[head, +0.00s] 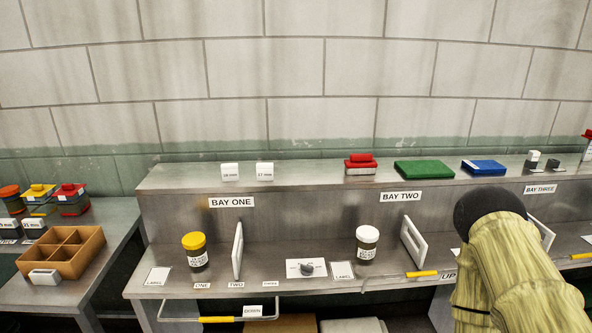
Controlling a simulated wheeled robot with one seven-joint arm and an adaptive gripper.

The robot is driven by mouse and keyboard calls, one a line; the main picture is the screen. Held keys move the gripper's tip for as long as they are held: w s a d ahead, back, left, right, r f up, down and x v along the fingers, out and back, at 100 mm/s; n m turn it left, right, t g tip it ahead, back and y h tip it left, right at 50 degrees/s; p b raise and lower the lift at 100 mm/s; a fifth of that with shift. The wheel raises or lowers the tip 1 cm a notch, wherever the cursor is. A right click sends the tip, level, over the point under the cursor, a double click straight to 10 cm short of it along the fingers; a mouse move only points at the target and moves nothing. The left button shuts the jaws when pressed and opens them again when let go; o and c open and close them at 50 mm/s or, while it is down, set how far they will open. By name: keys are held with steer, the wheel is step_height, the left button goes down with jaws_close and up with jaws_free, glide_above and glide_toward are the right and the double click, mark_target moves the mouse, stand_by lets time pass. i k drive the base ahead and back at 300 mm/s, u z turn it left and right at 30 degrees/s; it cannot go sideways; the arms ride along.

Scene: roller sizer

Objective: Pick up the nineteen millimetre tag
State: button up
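Two small white tags stand side by side on the upper shelf above the BAY ONE sign. The left tag (230,171) has print ending in "mm", but its number is too small to read surely. The right tag (264,171) seems to read 27 mm. Other small tags with dark bases stand on the left bench, one (33,224) perhaps reading 31 mm, and a pair (542,160) stands above BAY THREE. I cannot tell surely which is the nineteen millimetre tag. My arm, in a yellowish sleeve, shows at the lower right; my gripper is not in view.
The lower shelf holds a yellow-lidded jar (195,251), a white-lidded jar (367,244), upright white dividers (238,250) and a knob plate (306,268). Red, green (424,168) and blue (484,166) items sit on the upper shelf. A brown divided box (62,250) is at left.

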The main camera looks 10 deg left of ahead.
mark_target(231, 172)
steer(key=z, duration=0.95)
steer(key=i, duration=0.9)
steer(key=u, duration=2.55)
